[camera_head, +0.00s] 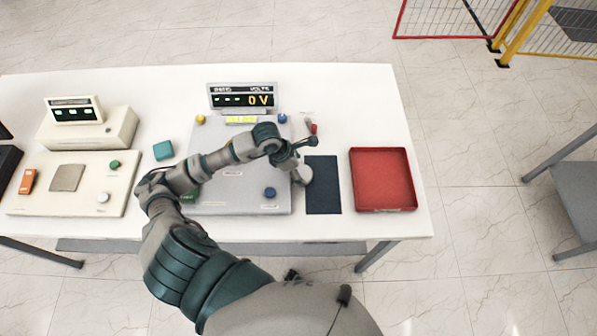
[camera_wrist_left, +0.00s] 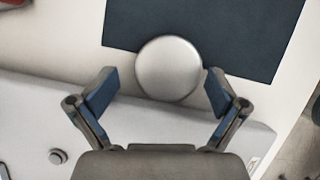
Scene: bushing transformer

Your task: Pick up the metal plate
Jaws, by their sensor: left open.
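A round, silver metal plate (camera_head: 304,175) shows at the left edge of a dark blue mat (camera_head: 323,190) on the white table. In the left wrist view the plate (camera_wrist_left: 168,68) overlaps the near edge of the mat (camera_wrist_left: 200,30). My left gripper (camera_head: 303,155) is over the right side of the grey panel, close to the plate. It is open. In the left wrist view its two fingers (camera_wrist_left: 162,82) stand apart on either side of the plate, with gaps on both sides. How high the fingers are above the plate is hard to tell. My right gripper is not in view.
A grey panel (camera_head: 235,135) with knobs and a voltage display (camera_head: 243,97) lies under my left arm. A red tray (camera_head: 383,180) stands right of the mat, empty. A cream console (camera_head: 75,185) and a teal block (camera_head: 163,150) are to the left.

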